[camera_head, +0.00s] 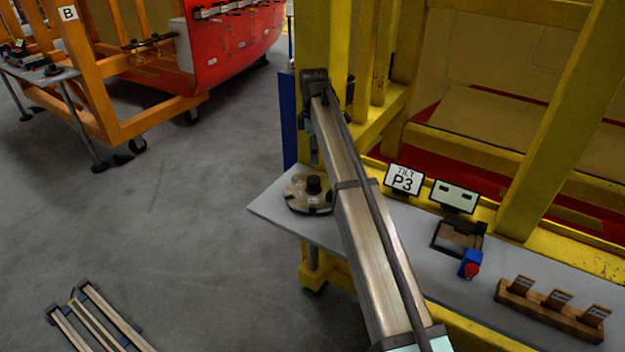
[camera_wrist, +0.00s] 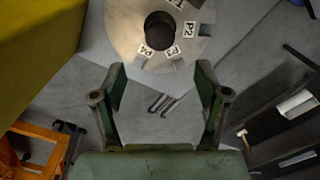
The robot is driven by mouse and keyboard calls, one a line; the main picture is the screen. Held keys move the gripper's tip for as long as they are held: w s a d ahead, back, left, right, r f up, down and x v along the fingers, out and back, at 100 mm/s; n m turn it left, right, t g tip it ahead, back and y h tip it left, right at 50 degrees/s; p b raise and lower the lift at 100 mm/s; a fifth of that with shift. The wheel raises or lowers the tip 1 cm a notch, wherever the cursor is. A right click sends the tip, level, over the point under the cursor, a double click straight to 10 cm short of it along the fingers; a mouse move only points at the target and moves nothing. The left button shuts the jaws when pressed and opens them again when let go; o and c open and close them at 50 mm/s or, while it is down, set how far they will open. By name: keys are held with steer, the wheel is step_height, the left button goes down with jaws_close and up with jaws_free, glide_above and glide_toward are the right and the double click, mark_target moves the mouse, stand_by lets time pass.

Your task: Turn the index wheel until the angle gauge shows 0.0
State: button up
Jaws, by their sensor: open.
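The index wheel (camera_head: 296,203) is a pale round disc with a black centre knob (camera_head: 313,185), lying at the left end of the grey shelf. In the wrist view the wheel (camera_wrist: 128,30) is at the top, with its knob (camera_wrist: 160,30) and white labels, including P2, P3 and P4. My gripper (camera_wrist: 160,82) is open and empty, its fingers below the wheel in that view and apart from the knob. In the head view my arm hides the gripper. A sign reading TILT P3 (camera_head: 404,180) stands beside a small display (camera_head: 454,196); I cannot read an angle on it.
The grey shelf (camera_head: 270,208) runs along a yellow frame (camera_head: 545,130). A dark bracket (camera_head: 458,236), a blue and red part (camera_head: 470,264) and a wooden rack (camera_head: 550,308) are on its right. An orange frame (camera_head: 150,120) stands back left. The floor between is mostly clear.

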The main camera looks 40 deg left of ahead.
mark_target(313, 179)
step_height(313, 179, down, 12)
steer(key=p, duration=0.3)
jaws_close()
steer(key=shift+s, duration=0.1)
